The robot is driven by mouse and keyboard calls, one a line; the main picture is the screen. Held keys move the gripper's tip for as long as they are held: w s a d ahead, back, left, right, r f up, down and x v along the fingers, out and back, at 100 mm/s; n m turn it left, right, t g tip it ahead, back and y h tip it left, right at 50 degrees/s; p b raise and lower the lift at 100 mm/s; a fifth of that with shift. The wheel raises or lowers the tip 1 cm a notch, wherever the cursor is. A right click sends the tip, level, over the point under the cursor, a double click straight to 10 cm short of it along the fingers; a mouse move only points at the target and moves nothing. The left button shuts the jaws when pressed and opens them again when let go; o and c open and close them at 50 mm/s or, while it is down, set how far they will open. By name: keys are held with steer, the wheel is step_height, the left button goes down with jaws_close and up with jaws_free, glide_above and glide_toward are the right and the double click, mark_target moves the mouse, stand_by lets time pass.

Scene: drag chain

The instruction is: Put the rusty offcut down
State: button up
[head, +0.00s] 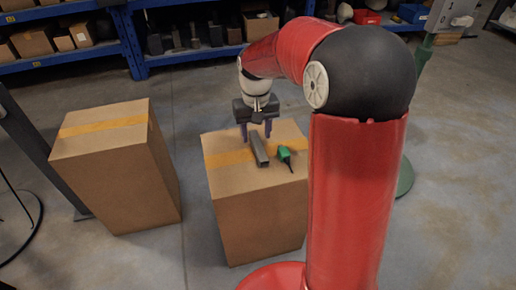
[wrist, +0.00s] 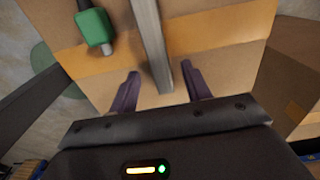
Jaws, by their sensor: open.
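The offcut, a grey straight bar (head: 259,150), lies on top of the nearer cardboard box (head: 238,181), across its orange tape. It looks grey, and I cannot make out rust on it. My gripper (head: 257,134) is just above the box top at the bar's far end, with its fingers apart. In the wrist view the bar (wrist: 151,40) runs between the two open fingers (wrist: 160,85), with a gap on each side. Whether the bar lies fully flat at its far end is hard to tell.
A green tool with a dark tip (head: 285,155) lies right of the bar on the same box; it also shows in the wrist view (wrist: 94,28). A second cardboard box (head: 120,175) stands to the left. Blue shelves (head: 185,55) line the back. Bare floor lies between the boxes.

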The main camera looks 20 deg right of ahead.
step_height(320, 180, down, 2)
steer(key=shift+f, duration=0.1)
jaws_close()
steer(key=shift+r, duration=0.2)
